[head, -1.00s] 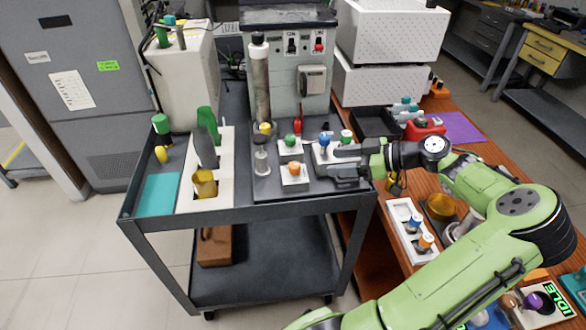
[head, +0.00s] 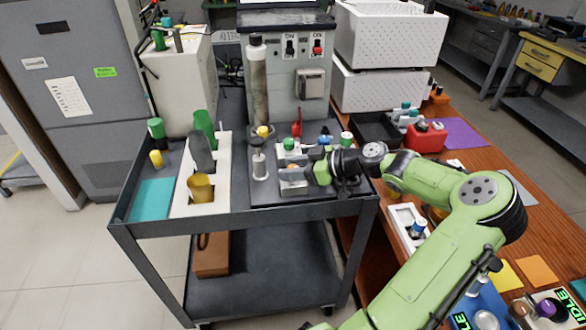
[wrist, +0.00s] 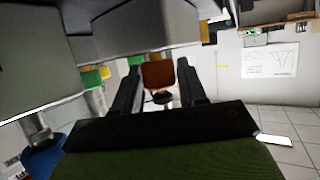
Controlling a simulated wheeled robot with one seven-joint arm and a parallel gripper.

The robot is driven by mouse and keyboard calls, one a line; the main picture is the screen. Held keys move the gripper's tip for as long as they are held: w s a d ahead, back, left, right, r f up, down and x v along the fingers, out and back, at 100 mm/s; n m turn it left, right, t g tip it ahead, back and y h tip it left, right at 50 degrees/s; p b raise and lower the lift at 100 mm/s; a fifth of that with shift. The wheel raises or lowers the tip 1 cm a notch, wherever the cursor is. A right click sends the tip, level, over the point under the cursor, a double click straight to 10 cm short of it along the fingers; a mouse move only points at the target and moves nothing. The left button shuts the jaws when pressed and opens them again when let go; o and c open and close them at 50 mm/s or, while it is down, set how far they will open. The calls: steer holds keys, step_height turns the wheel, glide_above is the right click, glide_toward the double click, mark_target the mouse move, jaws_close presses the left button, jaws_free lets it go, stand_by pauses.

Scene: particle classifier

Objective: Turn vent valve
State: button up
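Several valves with coloured knobs stand on the cart in front of the classifier; I can read no label that says which one is the vent valve. They include a green knob (head: 289,144), a blue knob (head: 325,140), another green knob (head: 346,138) and a yellow knob (head: 263,131). My gripper (head: 292,177) is low over the front white block, where the orange knob is now mostly hidden by the fingers. In the wrist view the fingers (wrist: 155,82) are spread apart. A brown-orange shape shows between them; I cannot tell its distance. Contact with the knob is unclear.
The grey classifier (head: 288,60) with its glass column (head: 258,80) stands behind the valves. A white holder (head: 218,195) with a yellow cup and scoops is at left on the cart. The wooden bench (head: 480,185) at right carries bottles and trays.

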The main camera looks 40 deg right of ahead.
steer(key=c, duration=0.6)
steer(key=shift+o, duration=0.2)
steer(key=shift+f+m+h, duration=0.1)
steer(key=shift+m+h, duration=0.4)
steer(key=shift+h, duration=0.1)
steer(key=shift+m+t+h+b, duration=0.6)
steer(key=shift+m+h+b, duration=0.25)
steer(key=shift+m+h, duration=0.2)
steer(key=m+h+b, duration=0.1)
steer(key=m+h, duration=0.3)
steer(key=h, duration=0.1)
steer(key=shift+a+b, duration=0.1)
steer(key=shift+b, duration=0.25)
steer(key=m+h, duration=0.3)
steer(key=shift+w, duration=0.1)
steer(key=m+g+h, duration=0.2)
steer(key=m+h, duration=0.1)
steer(key=h, duration=0.1)
steer(key=shift+w+a+b, duration=0.1)
steer(key=shift+a+b, duration=0.05)
steer(key=shift+b, duration=0.2)
steer(key=shift+s+d+m+g+h, duration=0.1)
steer(key=shift+m+g+h, duration=0.7)
steer(key=shift+m+g, duration=0.4)
steer(key=shift+s+d+m+g+h, duration=0.1)
steer(key=shift+m+g+h, duration=0.65)
steer(key=shift+m+g, duration=0.45)
